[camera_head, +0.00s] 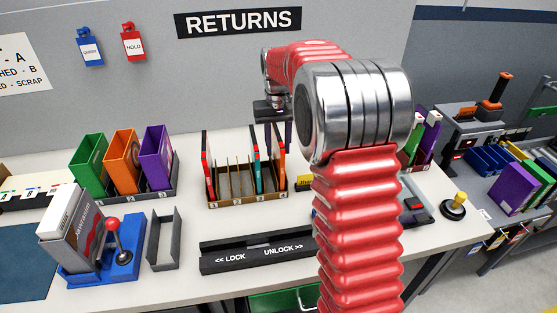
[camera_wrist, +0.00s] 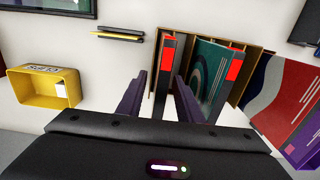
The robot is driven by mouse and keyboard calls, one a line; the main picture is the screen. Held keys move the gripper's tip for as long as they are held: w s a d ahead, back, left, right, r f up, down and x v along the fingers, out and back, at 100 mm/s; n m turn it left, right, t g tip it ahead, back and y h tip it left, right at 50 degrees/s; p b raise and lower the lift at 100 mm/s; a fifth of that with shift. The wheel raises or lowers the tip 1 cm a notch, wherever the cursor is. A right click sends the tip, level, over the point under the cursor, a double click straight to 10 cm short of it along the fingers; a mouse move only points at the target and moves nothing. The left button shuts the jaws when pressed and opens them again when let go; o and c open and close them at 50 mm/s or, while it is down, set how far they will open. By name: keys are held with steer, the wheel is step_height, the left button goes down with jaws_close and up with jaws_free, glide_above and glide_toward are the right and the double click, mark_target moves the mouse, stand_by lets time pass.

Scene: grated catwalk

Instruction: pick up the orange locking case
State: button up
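An orange case (camera_head: 122,157) stands upright in the head view, between a green case (camera_head: 88,164) and a purple case (camera_head: 156,157) in a dark numbered rack (camera_head: 140,196) at the left. A lock is too small to make out. My gripper (camera_head: 277,140) is well to the right of it, above the back of the table. In the wrist view my gripper (camera_wrist: 160,80) has its two dark fingers apart, with a dark, red-topped case (camera_wrist: 165,65) in line with the gap beyond them. I see no contact. The orange case does not show in the wrist view.
A brown slotted rack (camera_head: 236,204) holds thin cases near my gripper. In front lie a black LOCK/UNLOCK bar (camera_head: 256,254) and a grey tray (camera_head: 164,241). A blue base with a red-knobbed lever (camera_head: 112,228) holds grey and white cases. A yellow bin (camera_wrist: 45,90) shows left.

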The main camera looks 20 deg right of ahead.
steer(key=shift+f, duration=0.3)
steer(key=shift+c, duration=0.4)
jaws_close()
stand_by(0.4)
